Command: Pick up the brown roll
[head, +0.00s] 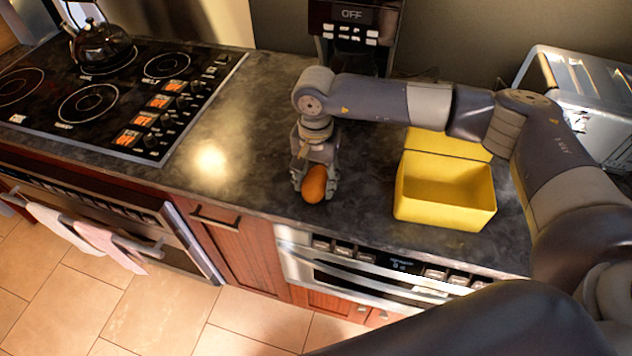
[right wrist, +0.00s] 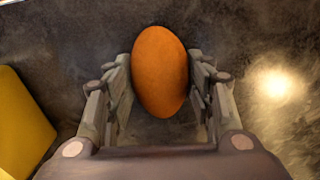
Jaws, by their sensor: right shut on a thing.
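The brown roll (head: 315,183) is an orange-brown oval at the counter, left of the yellow box in the head view. My right gripper (head: 314,180) points down over it and is shut on it. In the right wrist view the roll (right wrist: 160,72) sits between the two fingers of the right gripper (right wrist: 160,80), with a finger on each side. I cannot tell whether the roll still touches the counter. My left gripper is not in view.
An open, empty-looking yellow box (head: 445,195) stands on the dark counter (head: 245,120) to the right. A toaster (head: 585,95) is at the back right, a coffee machine (head: 355,30) behind. A stovetop (head: 110,95) with a kettle (head: 100,45) is left. The microwave drawer (head: 370,275) is below the counter.

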